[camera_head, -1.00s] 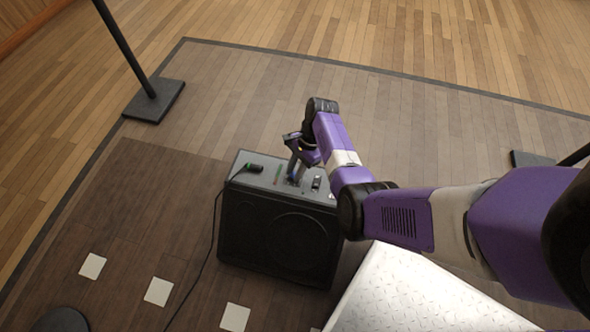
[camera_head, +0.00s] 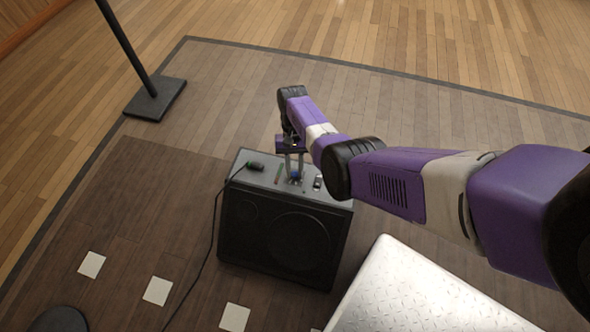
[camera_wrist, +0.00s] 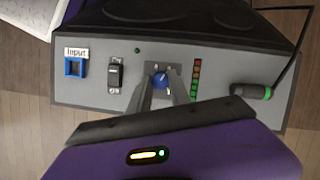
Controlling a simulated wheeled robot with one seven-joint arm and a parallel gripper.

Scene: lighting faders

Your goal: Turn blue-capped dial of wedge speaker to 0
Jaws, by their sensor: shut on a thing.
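The wedge speaker (camera_head: 277,239) is a dark box with a grey control panel on top. The same gripper shows over the panel in the head view (camera_head: 294,174). The fingers hide part of the scale.
Beside the dial are a coloured light column (camera_wrist: 196,78), a black rocker switch (camera_wrist: 115,74) and a blue socket labelled Input (camera_wrist: 74,68). A green-ringed plug (camera_wrist: 250,91) with a black cable is at the panel's other end. A metal-plated box (camera_head: 415,295) stands near the speaker.

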